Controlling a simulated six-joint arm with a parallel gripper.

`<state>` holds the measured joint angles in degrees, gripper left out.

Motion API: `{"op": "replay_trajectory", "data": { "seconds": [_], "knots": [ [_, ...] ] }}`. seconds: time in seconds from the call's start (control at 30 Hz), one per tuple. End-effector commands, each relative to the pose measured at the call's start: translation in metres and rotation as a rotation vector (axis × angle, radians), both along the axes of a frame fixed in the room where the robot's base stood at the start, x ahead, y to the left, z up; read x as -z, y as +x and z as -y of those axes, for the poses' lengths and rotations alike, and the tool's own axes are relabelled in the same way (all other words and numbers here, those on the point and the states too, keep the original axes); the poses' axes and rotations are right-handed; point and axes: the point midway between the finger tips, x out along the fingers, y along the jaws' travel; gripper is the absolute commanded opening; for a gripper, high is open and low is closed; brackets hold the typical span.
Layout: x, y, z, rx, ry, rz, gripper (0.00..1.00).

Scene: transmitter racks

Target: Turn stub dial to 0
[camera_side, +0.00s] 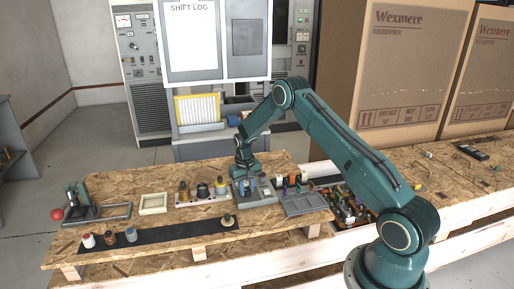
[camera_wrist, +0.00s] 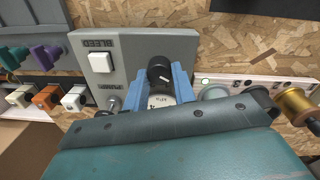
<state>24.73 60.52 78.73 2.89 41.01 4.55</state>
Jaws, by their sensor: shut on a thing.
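My gripper (camera_wrist: 160,80) points down at a grey control box (camera_wrist: 138,50), its blue fingers on either side of a black knob (camera_wrist: 160,66) with a white pointer line. I take this knob to be the stub dial; the gripper is shut on it. A pale round face with dark marks (camera_wrist: 160,101) shows between the fingers, too small to read surely. In the side view my gripper (camera_side: 244,178) is down at the grey box (camera_side: 262,198), and the arm hides much of the dial there.
The box also carries a white button (camera_wrist: 100,62) labelled BLEED and a small metal knob (camera_wrist: 113,104). Purple, green, orange and white plugs stand left of it in the wrist view. A white strip (camera_wrist: 268,82) with spools stands to the right. Bare chipboard lies beyond.

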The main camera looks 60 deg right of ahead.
Motion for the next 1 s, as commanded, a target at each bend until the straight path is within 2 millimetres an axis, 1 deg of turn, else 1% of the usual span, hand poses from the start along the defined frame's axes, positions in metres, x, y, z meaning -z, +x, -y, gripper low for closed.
{"op": "replay_trajectory", "data": {
  "seconds": [0.17, 0.2, 0.27, 0.3, 0.57, 0.73, 0.87, 1.0],
  "knots": [
    [-0.002, 0.001, 0.001, 0.0, -0.002, 0.003, 0.03],
    [-0.002, 0.001, 0.001, 0.0, -0.002, 0.003, 0.32],
    [-0.002, 0.001, 0.001, 0.001, -0.002, 0.003, 0.44],
    [-0.001, 0.001, 0.001, 0.001, -0.001, 0.002, 0.48],
    [-0.001, 0.0, 0.0, 0.001, -0.001, 0.001, 0.48],
    [-0.005, 0.001, 0.0, 0.001, -0.001, 0.002, 0.48],
    [-0.013, 0.001, 0.0, 0.001, -0.001, 0.002, 0.48],
    [-0.03, 0.001, -0.001, 0.001, -0.002, 0.003, 0.48]
  ]
}}
